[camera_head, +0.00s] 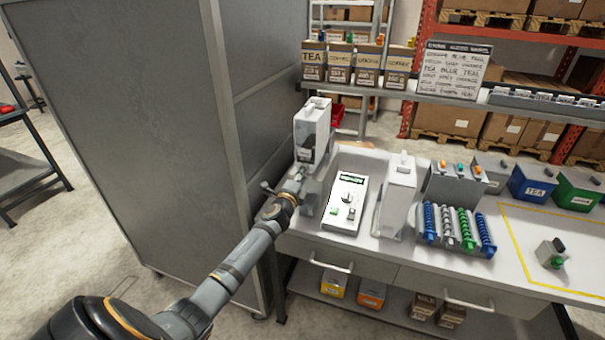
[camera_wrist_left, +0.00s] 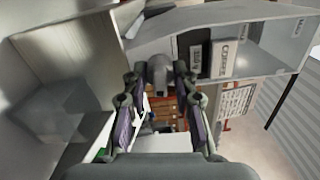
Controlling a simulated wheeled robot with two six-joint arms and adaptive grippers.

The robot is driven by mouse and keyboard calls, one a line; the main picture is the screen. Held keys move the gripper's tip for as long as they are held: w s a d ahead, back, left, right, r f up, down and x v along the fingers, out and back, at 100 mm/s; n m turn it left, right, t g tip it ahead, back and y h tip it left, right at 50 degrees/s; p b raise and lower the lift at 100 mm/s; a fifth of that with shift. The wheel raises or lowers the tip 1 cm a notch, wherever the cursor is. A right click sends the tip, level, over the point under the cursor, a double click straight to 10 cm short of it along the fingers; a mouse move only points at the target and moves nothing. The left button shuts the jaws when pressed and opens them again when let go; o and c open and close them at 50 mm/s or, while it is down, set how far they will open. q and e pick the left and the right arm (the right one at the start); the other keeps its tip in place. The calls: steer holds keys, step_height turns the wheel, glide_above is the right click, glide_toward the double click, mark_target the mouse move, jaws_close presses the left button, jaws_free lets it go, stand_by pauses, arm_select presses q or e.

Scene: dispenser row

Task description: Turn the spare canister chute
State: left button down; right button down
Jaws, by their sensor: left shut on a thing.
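A tall light-grey canister (camera_head: 312,132) stands at the left end of the bench in the head view, by the grey cabinet. My left gripper (camera_head: 297,176) is at its lower front. In the left wrist view the two fingers of the left gripper (camera_wrist_left: 160,84) are on either side of a grey, rounded spout-like piece, which looks like the chute (camera_wrist_left: 159,73), and are shut on it. In the head view the gripper and wrist hide most of the chute. A second light-grey canister unit (camera_head: 399,190) stands further right. My right gripper is not in view.
A white control panel (camera_head: 346,203) with a green display lies between the two canister units. A large grey cabinet (camera_head: 150,120) is close on the arm's left. Spring-coil dispensers (camera_head: 455,230) and a blue bin (camera_head: 532,184) are to the right. A yellow-outlined bench area is mostly free.

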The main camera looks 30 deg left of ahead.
arm_select(q)
steer(key=shift+f+m+p, duration=0.15)
steer(key=shift+m+p, duration=0.25)
steer(key=shift+m, duration=1.7)
steer(key=c, duration=1.4)
jaws_free()
steer(key=v, duration=1.2)
